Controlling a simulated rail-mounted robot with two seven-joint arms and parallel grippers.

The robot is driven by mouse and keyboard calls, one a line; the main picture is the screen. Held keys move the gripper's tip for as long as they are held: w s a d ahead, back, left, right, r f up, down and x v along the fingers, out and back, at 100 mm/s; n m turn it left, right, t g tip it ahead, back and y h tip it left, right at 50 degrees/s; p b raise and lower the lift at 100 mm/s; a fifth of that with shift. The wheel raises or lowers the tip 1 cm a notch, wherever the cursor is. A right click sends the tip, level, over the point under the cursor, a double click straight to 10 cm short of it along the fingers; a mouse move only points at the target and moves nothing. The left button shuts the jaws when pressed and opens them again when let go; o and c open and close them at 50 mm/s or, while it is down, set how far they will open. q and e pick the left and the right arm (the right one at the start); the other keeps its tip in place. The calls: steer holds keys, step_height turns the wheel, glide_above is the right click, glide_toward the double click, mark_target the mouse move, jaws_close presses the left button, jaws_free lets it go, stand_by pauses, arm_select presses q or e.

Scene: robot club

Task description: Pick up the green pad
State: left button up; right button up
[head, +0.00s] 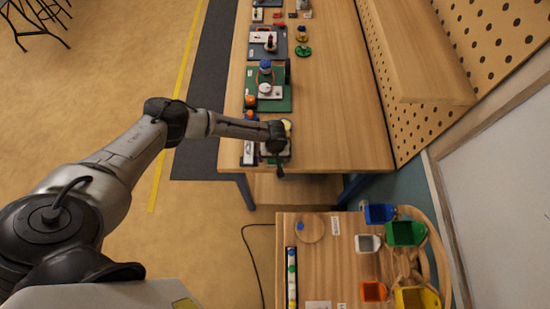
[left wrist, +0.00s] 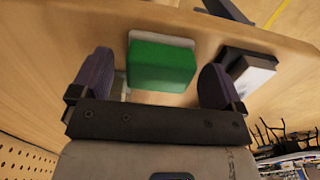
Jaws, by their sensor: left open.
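The green pad (left wrist: 162,66) shows in the left wrist view as a green block with a pale strip along its far edge. It sits near the edge of the wooden table. My left gripper (left wrist: 156,64) is open, with one dark finger on each side of the pad and a gap to each. I cannot tell whether the fingers reach down to the pad's height. My right gripper is in neither view.
A white-topped dark block (left wrist: 250,74) lies just right of the right finger in the wrist view. Farther along the table are a green mat (head: 281,104) with items and several small parts. A second wooden table (head: 330,268) with coloured bins stands nearer. The table's right side is clear.

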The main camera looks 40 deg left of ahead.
arm_select(q)
steer(key=c, duration=1)
steer(key=shift+r, duration=0.55)
step_height(320, 180, up, 2)
steer(key=shift+r, duration=0.25)
steer(key=d+r+b, duration=0.2)
steer(key=d+r, duration=0.5)
steer(key=d, duration=0.4)
steer(key=shift+w+d+r, duration=0.15)
steer(key=shift+w+d, duration=0.05)
steer(key=shift+d, duration=0.15)
